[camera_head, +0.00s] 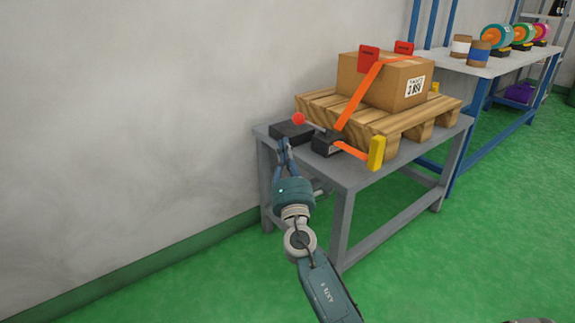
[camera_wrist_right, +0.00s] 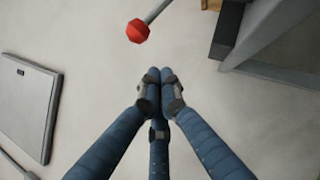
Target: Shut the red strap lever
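The strap lever is a thin rod with a red ball knob (camera_head: 299,119), tilted up and left from a dark ratchet body (camera_head: 327,144) on the grey table. The knob also shows in the right wrist view (camera_wrist_right: 137,31), above and slightly left of the fingertips, with its rod running up right. An orange strap (camera_head: 357,97) runs from the ratchet over a cardboard box. My right gripper (camera_head: 284,146) is at the table's left end, below and left of the knob and apart from it. Its fingertips are together in the right wrist view (camera_wrist_right: 160,82), empty. My left gripper is out of view.
The cardboard box (camera_head: 351,78) sits on a wooden pallet (camera_head: 318,107) on the grey table (camera_head: 355,180). A dark block (camera_head: 287,132) lies behind my right gripper. A yellow end piece (camera_head: 377,152) is at the front edge. Green floor (camera_head: 180,285) is clear at left.

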